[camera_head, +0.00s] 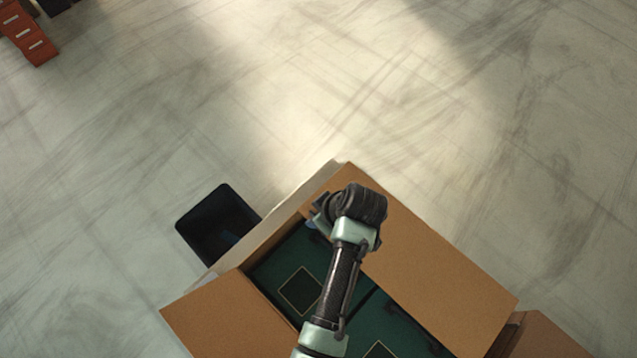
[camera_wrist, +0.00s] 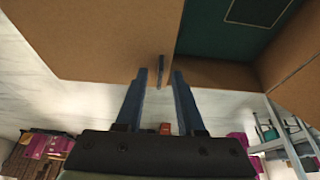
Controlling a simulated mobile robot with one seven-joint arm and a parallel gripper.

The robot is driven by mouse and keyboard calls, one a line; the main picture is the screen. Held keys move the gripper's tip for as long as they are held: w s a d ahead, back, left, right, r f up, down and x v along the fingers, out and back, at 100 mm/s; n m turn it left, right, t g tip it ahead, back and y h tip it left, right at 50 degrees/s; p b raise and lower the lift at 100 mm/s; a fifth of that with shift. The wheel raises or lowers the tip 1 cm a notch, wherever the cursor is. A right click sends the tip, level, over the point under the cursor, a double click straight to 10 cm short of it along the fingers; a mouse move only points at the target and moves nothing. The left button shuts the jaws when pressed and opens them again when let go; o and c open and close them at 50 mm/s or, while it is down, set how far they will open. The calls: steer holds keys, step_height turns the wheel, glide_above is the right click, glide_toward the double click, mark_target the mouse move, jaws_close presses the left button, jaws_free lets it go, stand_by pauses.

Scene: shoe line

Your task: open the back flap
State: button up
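The open cardboard box (camera_head: 229,275) stands at the bottom of the head view. Its broad right flap (camera_head: 440,260) lies folded outward, and another flap (camera_head: 225,318) is spread at the lower left. A pale strip of cardboard (camera_head: 285,218) runs along the box's upper-left edge. My gripper (camera_wrist: 164,82) is open in the wrist view, with two blue fingers apart. A thin upright piece (camera_wrist: 162,66) shows between the fingertips; I cannot tell whether they touch it. A brown cardboard panel (camera_wrist: 95,35) fills the upper left there.
Green shoe boxes (camera_head: 300,290) with gold outlines lie inside the carton. A black tablet-like panel (camera_head: 218,225) is beside the box on the left. Another cardboard box (camera_head: 540,338) is at the lower right. An orange cabinet (camera_head: 28,35) stands far left. The floor beyond is clear.

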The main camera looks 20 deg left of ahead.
steer(key=shift+a+f, duration=0.1)
steer(key=shift+f, duration=0.1)
jaws_close()
stand_by(1.4)
